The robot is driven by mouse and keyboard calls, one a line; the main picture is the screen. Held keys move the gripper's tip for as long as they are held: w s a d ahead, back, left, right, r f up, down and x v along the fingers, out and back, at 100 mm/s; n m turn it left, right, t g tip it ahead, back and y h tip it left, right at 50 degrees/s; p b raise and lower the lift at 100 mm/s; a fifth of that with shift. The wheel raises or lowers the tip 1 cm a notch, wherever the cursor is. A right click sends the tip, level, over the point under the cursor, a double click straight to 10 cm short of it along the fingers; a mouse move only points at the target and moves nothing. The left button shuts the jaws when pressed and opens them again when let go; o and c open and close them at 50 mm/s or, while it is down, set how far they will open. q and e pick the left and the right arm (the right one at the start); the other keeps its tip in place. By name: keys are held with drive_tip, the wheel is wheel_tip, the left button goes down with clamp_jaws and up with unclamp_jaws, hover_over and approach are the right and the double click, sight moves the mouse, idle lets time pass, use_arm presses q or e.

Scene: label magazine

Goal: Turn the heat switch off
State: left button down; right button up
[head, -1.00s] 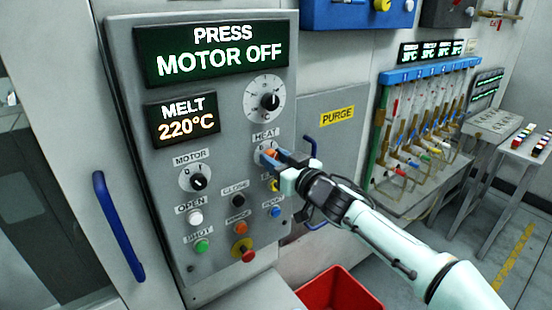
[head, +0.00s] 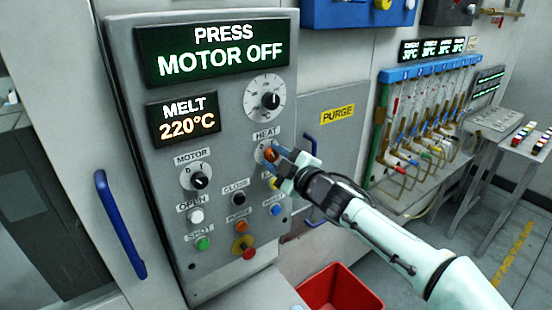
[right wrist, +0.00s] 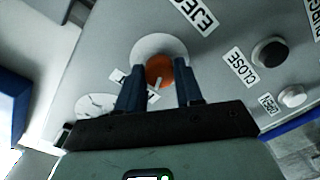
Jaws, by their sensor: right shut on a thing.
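The heat switch is an orange-red knob (head: 269,154) on a pale round plate below the HEAT label on the grey control panel (head: 222,105). My right gripper (head: 273,156) is at the switch, its fingers shut on the knob. In the right wrist view the knob (right wrist: 159,71) sits between the two dark fingertips (right wrist: 158,88), with a pale mark on its face. The fingers partly cover the plate and its label, so I cannot read the switch's setting. My left gripper is not in view.
The motor switch (head: 198,180) and several push buttons, among them a red knob on yellow (head: 245,249), lie left of and below my gripper. A blue handle (head: 119,225) sticks out at left. A red bin (head: 340,290) stands below.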

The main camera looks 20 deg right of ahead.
drive_tip(key=shift+f+n, duration=0.1)
drive_tip(key=shift+n, duration=1)
drive_tip(key=o, duration=1)
drive_tip(key=shift+o, duration=0.2)
drive_tip(key=v, duration=1.3)
drive_tip(key=shift+s, duration=0.25)
